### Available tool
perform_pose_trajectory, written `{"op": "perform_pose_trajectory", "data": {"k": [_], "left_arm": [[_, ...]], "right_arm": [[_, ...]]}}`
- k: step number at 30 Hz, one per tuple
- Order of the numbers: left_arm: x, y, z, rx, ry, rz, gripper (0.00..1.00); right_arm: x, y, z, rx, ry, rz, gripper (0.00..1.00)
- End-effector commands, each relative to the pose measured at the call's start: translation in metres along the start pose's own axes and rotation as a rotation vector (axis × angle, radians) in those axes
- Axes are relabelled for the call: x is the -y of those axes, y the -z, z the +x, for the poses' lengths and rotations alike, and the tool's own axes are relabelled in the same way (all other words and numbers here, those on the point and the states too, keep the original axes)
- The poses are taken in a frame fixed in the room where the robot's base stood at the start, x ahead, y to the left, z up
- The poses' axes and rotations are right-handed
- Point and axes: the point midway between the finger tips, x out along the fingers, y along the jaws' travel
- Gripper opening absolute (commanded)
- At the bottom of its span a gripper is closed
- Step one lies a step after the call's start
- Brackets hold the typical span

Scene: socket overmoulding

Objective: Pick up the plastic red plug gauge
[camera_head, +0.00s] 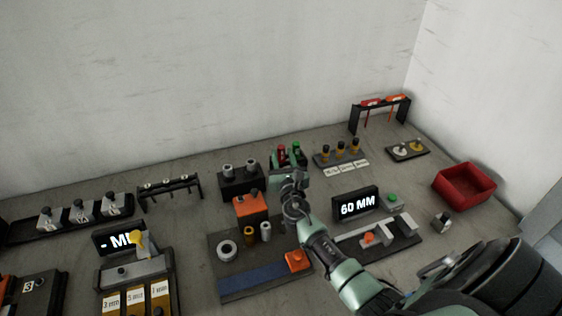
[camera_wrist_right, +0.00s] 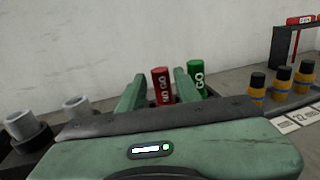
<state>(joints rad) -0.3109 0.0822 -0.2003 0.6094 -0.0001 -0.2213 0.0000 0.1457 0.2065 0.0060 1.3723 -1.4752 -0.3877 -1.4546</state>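The red plug gauge (camera_wrist_right: 161,84), marked NO GO, stands upright in the right wrist view, between the two green fingers of my right gripper (camera_wrist_right: 158,80). The fingers are open, and a gap shows on either side of the gauge. Its lower end is hidden behind the gripper body. A green GO plug gauge (camera_wrist_right: 197,80) stands just right of the right finger. In the head view the red gauge (camera_head: 282,153) and green gauge (camera_head: 296,149) show just beyond my right gripper (camera_head: 286,163). My left gripper is not in view.
A stand with grey cylinders (camera_head: 241,182) is left of the gripper. A rack with black-and-yellow gauges (camera_head: 340,159) is to the right. A 60 MM display (camera_head: 357,203) stands nearer, and a red bin (camera_head: 464,184) is far right. The wall is close behind.

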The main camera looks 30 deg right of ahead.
Motion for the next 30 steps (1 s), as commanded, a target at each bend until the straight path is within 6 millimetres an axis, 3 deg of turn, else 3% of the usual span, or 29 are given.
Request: {"op": "perform_pose_trajectory", "data": {"k": [9, 15, 24, 25, 28, 30], "left_arm": [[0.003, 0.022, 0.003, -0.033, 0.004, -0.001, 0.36], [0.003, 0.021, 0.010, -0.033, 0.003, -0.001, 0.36], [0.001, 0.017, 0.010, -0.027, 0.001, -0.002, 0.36], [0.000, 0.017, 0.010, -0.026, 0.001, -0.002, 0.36], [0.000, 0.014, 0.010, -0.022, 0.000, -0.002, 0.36], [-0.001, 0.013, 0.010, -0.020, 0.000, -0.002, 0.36]], "right_arm": [[0.001, -0.005, 0.031, 0.006, 0.001, 0.000, 0.33], [0.000, -0.004, 0.059, 0.005, 0.001, 0.001, 0.33], [0.000, -0.005, 0.065, 0.003, 0.000, 0.002, 0.33], [0.000, -0.005, 0.065, 0.003, 0.000, 0.002, 0.30], [0.000, -0.005, 0.065, 0.003, 0.000, 0.002, 0.03], [0.000, -0.005, 0.065, 0.003, 0.000, 0.002, 0.00]]}}
